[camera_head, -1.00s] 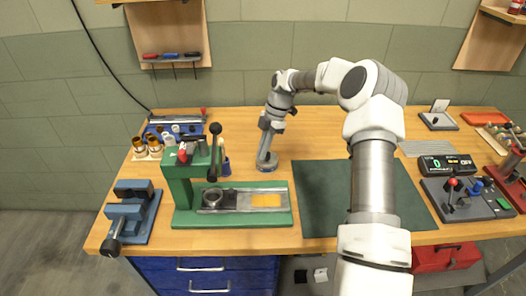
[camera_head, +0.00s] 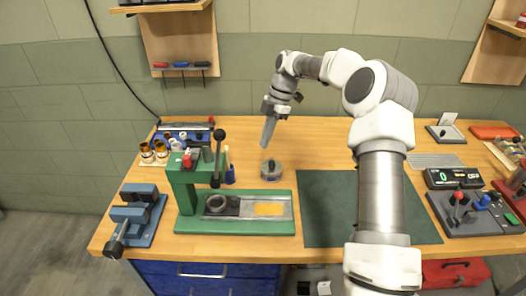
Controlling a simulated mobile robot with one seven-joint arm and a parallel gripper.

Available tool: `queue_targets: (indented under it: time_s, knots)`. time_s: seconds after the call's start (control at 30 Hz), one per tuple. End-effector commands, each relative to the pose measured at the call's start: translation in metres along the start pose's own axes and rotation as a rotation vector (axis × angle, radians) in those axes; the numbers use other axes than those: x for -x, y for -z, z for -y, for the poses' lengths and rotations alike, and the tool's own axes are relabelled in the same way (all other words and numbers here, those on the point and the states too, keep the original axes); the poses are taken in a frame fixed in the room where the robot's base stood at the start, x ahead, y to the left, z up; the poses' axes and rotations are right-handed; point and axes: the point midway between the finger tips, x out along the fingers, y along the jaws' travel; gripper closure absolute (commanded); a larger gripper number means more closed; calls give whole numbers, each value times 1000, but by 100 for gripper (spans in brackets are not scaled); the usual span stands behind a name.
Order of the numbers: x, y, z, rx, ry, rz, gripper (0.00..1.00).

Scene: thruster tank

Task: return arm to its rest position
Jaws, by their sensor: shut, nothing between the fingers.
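My arm reaches up from the lower right of the head view and bends over the bench. My gripper (camera_head: 268,134) points down, shut and empty. Its fingertips are above and apart from a small round grey container (camera_head: 271,170) with a dark knob, which stands on the wooden bench (camera_head: 330,125).
A green press (camera_head: 235,225) stands left of the container, with a blue vise (camera_head: 135,215) further left. A dark green mat (camera_head: 325,210) lies under my arm's span. A control box with a red lever (camera_head: 475,210) is at right. Bare wood lies behind the mat.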

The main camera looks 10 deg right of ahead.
Motion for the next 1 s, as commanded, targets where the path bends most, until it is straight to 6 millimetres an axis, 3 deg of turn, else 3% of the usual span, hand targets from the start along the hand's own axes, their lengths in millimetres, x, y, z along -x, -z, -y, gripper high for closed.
queue_targets:
  time_s: [0.27,0.47,0.77,1.0]
  knots:
    - [12,4,1,-8,2,8,100]
    - [36,34,14,-116,-4,97,100]
    - [82,88,64,-431,-90,269,100]
    - [111,120,117,-708,-222,347,100]
